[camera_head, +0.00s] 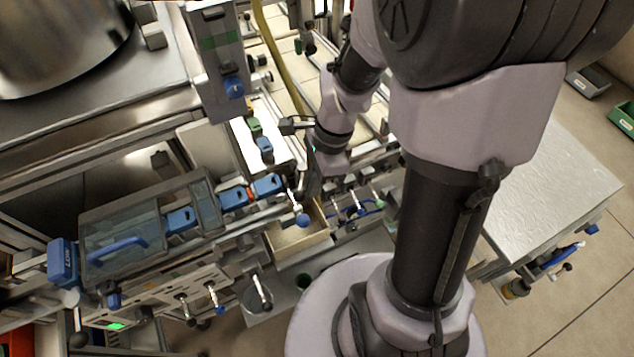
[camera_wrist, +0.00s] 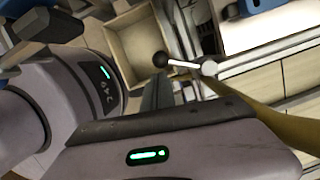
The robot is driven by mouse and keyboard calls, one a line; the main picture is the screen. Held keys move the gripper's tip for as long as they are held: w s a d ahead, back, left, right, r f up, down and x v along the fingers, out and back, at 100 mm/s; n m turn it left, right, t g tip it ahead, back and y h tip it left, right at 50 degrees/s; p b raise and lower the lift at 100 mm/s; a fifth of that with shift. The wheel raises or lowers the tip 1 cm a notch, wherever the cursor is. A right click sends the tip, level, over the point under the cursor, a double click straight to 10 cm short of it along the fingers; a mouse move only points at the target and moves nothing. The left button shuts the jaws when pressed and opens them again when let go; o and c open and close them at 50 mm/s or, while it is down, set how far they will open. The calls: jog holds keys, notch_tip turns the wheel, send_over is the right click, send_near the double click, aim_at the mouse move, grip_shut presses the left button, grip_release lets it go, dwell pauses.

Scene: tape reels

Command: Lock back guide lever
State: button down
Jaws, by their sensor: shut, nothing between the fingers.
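My gripper (camera_head: 313,183) hangs over the machine in the head view, with its dark fingers pointing down. Its fingers also show in the wrist view (camera_wrist: 158,92), close together with nothing seen between them. A lever with a pale rod and blue ball knob (camera_head: 302,220) is just below and left of the fingertips in the head view. In the wrist view a white rod lever with a dark ball knob (camera_wrist: 160,60) lies just beyond the fingertips; I cannot tell whether they touch. Which lever is the back guide lever is not clear from the pictures.
An open wooden tray (camera_head: 297,243) lies below the gripper. Blue clamps (camera_head: 267,185) line the rail to its left, near a clear-lidded box (camera_head: 122,235). Several small levers (camera_head: 258,291) stick out along the front. A yellow hose (camera_wrist: 285,128) crosses the wrist view.

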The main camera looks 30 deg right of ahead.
jog(key=shift+a, duration=0.3)
dwell(0.5)
jog(key=p+v, duration=0.9)
jog(key=v, duration=0.1)
jog(key=shift+s, duration=0.25)
jog(key=shift+a, duration=0.1)
